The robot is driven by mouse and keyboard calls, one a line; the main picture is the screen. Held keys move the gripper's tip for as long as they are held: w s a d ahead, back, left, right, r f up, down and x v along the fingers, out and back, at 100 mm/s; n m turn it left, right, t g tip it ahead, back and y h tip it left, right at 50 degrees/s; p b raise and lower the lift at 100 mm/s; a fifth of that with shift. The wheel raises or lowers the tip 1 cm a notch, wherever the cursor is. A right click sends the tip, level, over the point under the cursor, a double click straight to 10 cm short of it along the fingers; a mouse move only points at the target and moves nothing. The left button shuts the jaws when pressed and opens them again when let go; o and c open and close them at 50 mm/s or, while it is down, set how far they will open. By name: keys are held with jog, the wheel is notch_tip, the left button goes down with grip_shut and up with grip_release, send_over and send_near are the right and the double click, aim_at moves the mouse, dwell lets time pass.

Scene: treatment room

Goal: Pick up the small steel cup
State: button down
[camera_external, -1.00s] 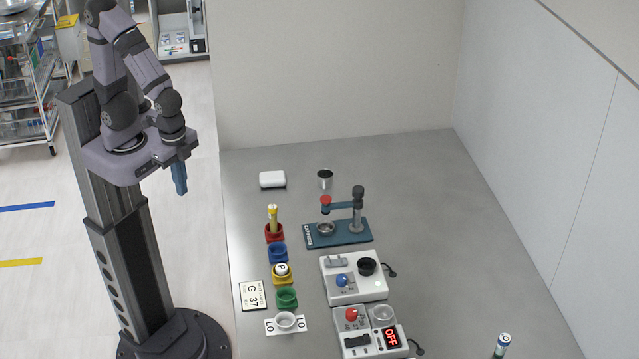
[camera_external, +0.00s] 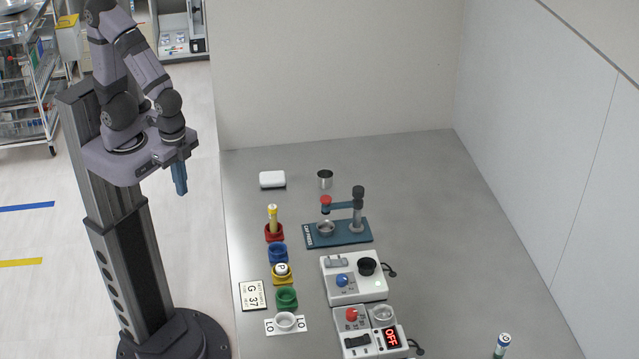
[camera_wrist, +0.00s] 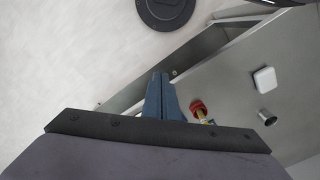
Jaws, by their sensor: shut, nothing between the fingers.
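The small steel cup (camera_external: 325,179) stands upright at the far end of the grey table, behind the blue press stand. In the wrist view the cup (camera_wrist: 267,117) shows at the right, next to the white box. My gripper (camera_external: 181,190) hangs left of the table's edge, well away from the cup, with its blue fingers pointing down. In the wrist view the gripper fingers (camera_wrist: 160,82) are together with nothing between them.
A white box (camera_external: 272,179) lies left of the cup. The blue press stand (camera_external: 346,233) is in front of it. A row of coloured holders, the red one (camera_external: 274,236) furthest back, and two control boxes (camera_external: 345,288) stand nearer. The table's right side is mostly clear.

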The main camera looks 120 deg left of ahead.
jog(key=c, duration=1)
grip_release()
jog(key=shift+r, duration=0.15)
